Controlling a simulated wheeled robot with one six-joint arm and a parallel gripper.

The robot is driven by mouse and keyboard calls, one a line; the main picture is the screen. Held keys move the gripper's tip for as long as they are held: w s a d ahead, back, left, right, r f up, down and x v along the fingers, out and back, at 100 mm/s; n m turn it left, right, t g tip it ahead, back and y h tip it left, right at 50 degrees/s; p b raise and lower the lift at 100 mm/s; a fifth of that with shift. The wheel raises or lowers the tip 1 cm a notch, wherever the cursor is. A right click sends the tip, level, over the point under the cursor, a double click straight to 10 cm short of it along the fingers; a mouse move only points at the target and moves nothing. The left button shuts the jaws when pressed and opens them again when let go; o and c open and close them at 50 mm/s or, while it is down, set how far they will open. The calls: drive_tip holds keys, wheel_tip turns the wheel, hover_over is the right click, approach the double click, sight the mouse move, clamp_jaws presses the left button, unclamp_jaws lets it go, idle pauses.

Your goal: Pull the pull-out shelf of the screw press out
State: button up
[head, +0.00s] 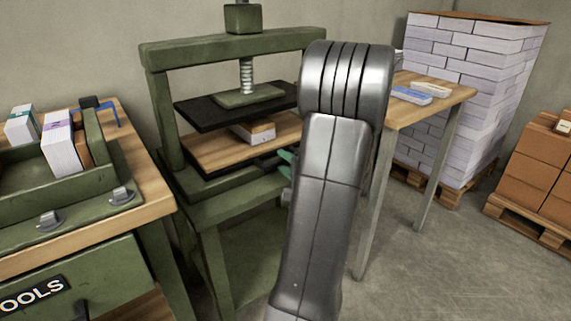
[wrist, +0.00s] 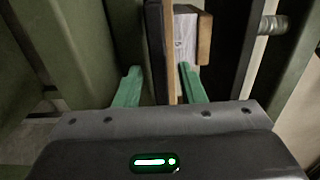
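The green screw press (head: 160,110) stands in the middle of the head view. Its pull-out shelf, a wooden board (head: 215,150) over a dark layer, carries a small paper block (head: 253,131) below the black pressing plate (head: 215,108). My gripper (head: 286,160) is at the press's front right, partly hidden behind my arm. In the wrist view my gripper (wrist: 158,76) is open, with its green fingers on either side of the board's edge (wrist: 172,60) and the dark layer (wrist: 154,50). Gaps show beside both; contact deeper in cannot be told.
A workbench (head: 135,165) with a green tray and books stands left. A paper stack (head: 465,95) and boxes (head: 540,155) on pallets are farther right. Open floor (head: 440,270) lies in front.

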clamp_jaws()
drive_tip(key=shift+s, duration=0.1)
drive_tip(key=shift+s+d+f+b, duration=0.1)
drive_tip(key=shift+s+d+b, duration=0.2)
drive_tip(key=shift+s+d, duration=0.1)
drive_tip(key=b+v, duration=0.4)
drive_tip(key=v, duration=1.8)
drive_tip(key=shift+s+b, duration=0.3)
drive_tip(key=shift+b, duration=0.05)
drive_tip(key=shift+d, duration=0.15)
unclamp_jaws()
